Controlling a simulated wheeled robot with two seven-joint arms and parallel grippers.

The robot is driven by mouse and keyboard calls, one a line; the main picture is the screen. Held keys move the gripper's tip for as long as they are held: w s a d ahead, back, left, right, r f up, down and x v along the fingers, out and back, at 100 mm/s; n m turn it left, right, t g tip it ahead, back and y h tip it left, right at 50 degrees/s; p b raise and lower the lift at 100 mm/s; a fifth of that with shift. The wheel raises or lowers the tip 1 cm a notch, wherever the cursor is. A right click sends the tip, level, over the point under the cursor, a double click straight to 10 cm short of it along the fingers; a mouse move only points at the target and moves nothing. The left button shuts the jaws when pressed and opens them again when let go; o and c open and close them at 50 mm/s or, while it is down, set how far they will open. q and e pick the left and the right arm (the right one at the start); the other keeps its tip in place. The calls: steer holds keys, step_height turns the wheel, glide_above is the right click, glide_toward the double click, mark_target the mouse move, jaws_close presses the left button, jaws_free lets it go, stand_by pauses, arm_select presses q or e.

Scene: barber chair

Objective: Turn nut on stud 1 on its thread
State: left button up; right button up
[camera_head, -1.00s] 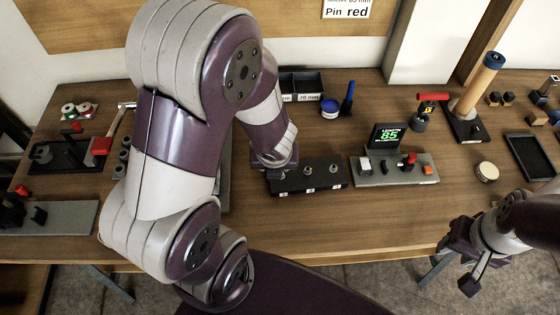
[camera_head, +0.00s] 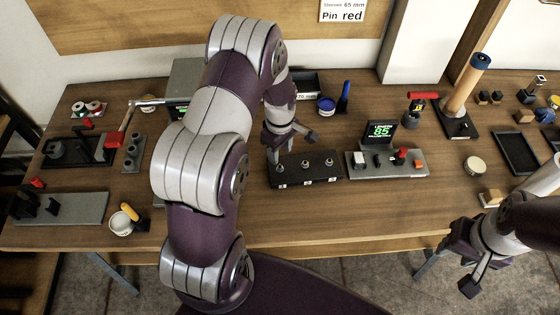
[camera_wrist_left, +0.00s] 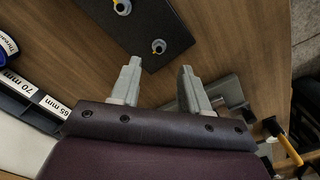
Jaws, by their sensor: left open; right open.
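The black stud block (camera_head: 330,178) lies on the bench with three upright studs in a row and small white labels along its front. The leftmost stud (camera_head: 281,168) carries metal hardware; its thread detail is too small to tell. My left gripper (camera_head: 291,147) is open above the block's left end, its fingers spread. In the left wrist view, a stud with a nut and yellowish tip (camera_wrist_left: 158,46) shows just ahead of the gap between the open fingertips (camera_wrist_left: 158,67), apart from both. Another stud (camera_wrist_left: 122,6) is at the top edge. My right gripper (camera_head: 460,264) is open and empty at lower right.
A grey panel (camera_head: 440,170) with a display reading 85 stands right of the block. A labelled bin (camera_head: 305,84) and blue tub (camera_head: 326,104) are behind it. A white cup with a yellow-handled tool (camera_head: 122,222) is at left. Bench in front of the block is clear.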

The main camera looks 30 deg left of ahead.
mark_target(280, 167)
arm_select(q)
step_height(280, 167, down, 7)
steer(key=shift+r+p, duration=0.15)
steer(key=shift+p, duration=0.15)
steer(key=shift+w, duration=0.1)
jaws_close()
